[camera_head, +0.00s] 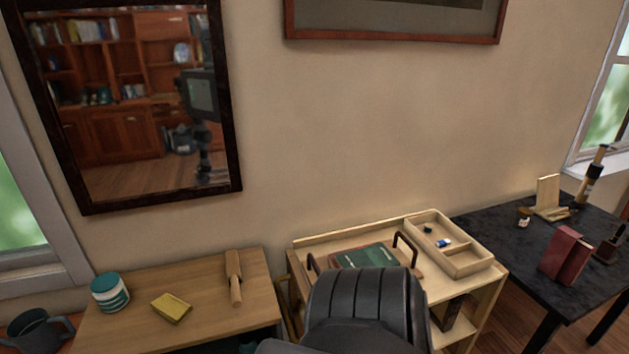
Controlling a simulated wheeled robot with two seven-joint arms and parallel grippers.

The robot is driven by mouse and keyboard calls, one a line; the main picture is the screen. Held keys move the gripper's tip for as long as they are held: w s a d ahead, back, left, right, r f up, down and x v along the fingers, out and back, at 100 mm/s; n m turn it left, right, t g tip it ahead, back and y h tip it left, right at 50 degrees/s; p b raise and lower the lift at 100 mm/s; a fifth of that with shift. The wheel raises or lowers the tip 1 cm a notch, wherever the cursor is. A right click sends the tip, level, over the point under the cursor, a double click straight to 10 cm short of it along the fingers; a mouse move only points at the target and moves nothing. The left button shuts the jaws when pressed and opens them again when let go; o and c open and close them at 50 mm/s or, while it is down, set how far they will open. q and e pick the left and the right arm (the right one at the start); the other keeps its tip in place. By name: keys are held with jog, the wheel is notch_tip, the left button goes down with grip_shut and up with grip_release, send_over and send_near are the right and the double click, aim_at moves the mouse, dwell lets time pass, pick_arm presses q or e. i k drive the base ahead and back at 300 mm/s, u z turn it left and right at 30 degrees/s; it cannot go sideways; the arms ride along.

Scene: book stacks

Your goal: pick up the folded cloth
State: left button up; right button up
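A small yellow folded cloth (171,308) lies flat on the light wooden table (205,285) at the lower left. It sits between a teal and white jar (110,292) on its left and a wooden tool with a handle (234,278) on its right, touching neither. Neither of my grippers is in view. A dark grey rounded part of my own body fills the bottom middle.
A wooden cart (477,315) in the middle holds a green book (365,256) and a divided tray (462,262). A dark table (520,265) at the right bears red books (563,255). A dark mug (38,332) stands at the lower left corner.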

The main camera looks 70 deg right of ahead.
aim_at(174, 309)
jog(key=u, duration=0.65)
jog(key=i, duration=2.35)
jog(key=z, duration=3.15)
